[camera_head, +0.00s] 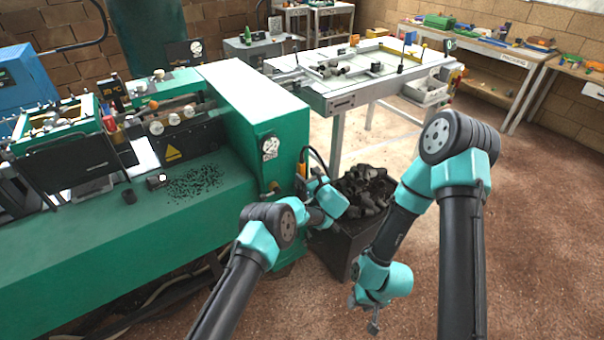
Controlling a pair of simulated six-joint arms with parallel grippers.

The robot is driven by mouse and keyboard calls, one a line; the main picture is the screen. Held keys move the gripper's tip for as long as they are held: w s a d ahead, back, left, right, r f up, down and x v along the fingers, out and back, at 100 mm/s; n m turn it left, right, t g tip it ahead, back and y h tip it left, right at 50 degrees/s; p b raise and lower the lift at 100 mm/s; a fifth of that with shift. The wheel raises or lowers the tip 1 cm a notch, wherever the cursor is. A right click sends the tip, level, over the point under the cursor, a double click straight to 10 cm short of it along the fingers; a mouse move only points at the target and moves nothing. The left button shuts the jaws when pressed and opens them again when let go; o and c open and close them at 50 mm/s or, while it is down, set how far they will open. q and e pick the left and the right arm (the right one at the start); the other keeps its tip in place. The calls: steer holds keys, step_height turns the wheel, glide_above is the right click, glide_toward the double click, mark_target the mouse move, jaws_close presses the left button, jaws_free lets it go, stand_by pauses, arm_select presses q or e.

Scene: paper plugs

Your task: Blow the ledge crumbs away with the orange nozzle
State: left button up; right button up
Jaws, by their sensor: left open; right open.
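Dark crumbs (194,183) lie scattered on the green ledge (110,225) of the machine at the left. What looks like the orange nozzle (303,161) hangs upright at the end of the green machine, with a black hose looping beside it. My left gripper (318,178) is open, just right of and below the nozzle; I cannot tell whether it touches it. My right gripper (373,322) is open and empty, low over the floor at the lower middle.
A dark bin (335,245) full of black scraps stands behind my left wrist, beside the machine. A white-topped table (340,97) stands behind it. Benches with tools (490,45) line the back right. The brown floor at the right is clear.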

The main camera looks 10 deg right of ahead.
arm_select(q)
steer(key=shift+x, duration=0.85)
steer(key=shift+c, duration=0.2)
steer(key=c, duration=1)
steer(key=shift+r, duration=0.15)
steer(key=shift+r, duration=4.85)
